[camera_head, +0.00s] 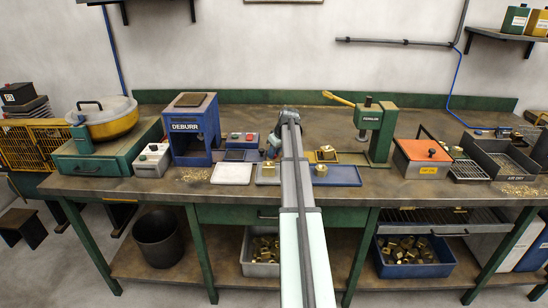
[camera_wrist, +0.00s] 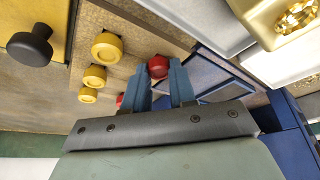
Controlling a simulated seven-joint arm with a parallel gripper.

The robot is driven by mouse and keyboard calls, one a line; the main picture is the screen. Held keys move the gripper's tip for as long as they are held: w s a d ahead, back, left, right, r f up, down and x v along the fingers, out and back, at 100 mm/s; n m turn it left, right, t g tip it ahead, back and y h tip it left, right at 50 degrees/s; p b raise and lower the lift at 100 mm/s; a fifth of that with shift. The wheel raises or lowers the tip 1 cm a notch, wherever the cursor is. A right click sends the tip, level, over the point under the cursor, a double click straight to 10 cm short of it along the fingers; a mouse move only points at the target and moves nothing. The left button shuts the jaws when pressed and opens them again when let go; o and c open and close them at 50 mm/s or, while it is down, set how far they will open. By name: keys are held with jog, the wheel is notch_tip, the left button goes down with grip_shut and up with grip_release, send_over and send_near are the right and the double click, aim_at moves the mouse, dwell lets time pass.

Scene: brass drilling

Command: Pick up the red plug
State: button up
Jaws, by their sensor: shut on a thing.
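A round red plug (camera_wrist: 158,66) sits between the two blue fingertips of my gripper (camera_wrist: 159,76) in the wrist view, and the gripper is shut on it. A second red piece (camera_wrist: 120,101) shows only in part beside the left finger. Several yellow plugs (camera_wrist: 106,46) stand on a tan board (camera_wrist: 140,30) to the left. In the head view my gripper (camera_head: 270,150) is low over the middle of the bench, mostly covered by my arm. The red plug cannot be made out there.
The blue DEBURR machine (camera_head: 190,130) stands left of my gripper, the green press (camera_head: 372,125) right. A white tray (camera_head: 232,173) and a blue tray (camera_head: 345,178) lie at the bench's front. A black knob (camera_wrist: 30,46) shows in the wrist view. The back of the bench is mostly clear.

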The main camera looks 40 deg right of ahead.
notch_tip(320, 180, up, 13)
dwell(1.3)
dwell(0.4)
jog(key=s+d+f, duration=0.1)
jog(key=s+d, duration=1.3)
jog(key=d, duration=0.3)
jog(key=shift+s+d+f, duration=0.25)
jog(key=shift+s+f, duration=0.1)
jog(key=shift+s, duration=0.05)
jog(key=shift+f, duration=0.2)
jog(key=shift+f, duration=2.6)
